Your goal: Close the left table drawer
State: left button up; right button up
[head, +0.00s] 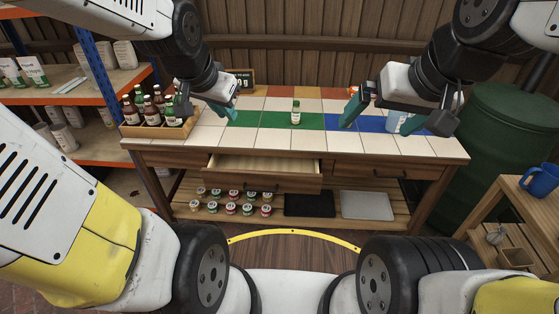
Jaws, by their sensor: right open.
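The left table drawer (262,180) is pulled out toward me from under the tiled table (285,144). Its pale wooden inside shows and looks empty. My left gripper (223,108) is above the left part of the tabletop, behind and above the open drawer, apart from its front. Its teal fingers overlap in view, so its opening is unclear. My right gripper (383,117) is open above the right part of the tabletop, with its teal fingers wide apart. Neither gripper touches the drawer.
The right drawer (382,169) is shut. A bottle crate (150,130) and a small green bottle (295,112) stand on the table. Several jars (232,208), a black tray (309,204) and a grey tray (367,205) rest on the shelf below. A green barrel (505,140) stands right.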

pick_arm(q)
jog(key=w+f+m, duration=0.2)
jog(key=w+f, duration=0.2)
jog(key=w+f+m, duration=0.2)
jog(key=w+f, duration=0.2)
jog(key=f, duration=0.1)
grip_shut()
jog(key=m+h, duration=0.3)
jog(key=m, duration=0.6)
send_near(285, 183)
jog(key=f, duration=0.1)
jog(key=w+d+f, duration=0.1)
jog(key=f, duration=0.1)
jog(key=shift+w+d+f+g, duration=0.15)
jog(key=shift+f+g, duration=0.15)
jog(key=shift+w, duration=0.65)
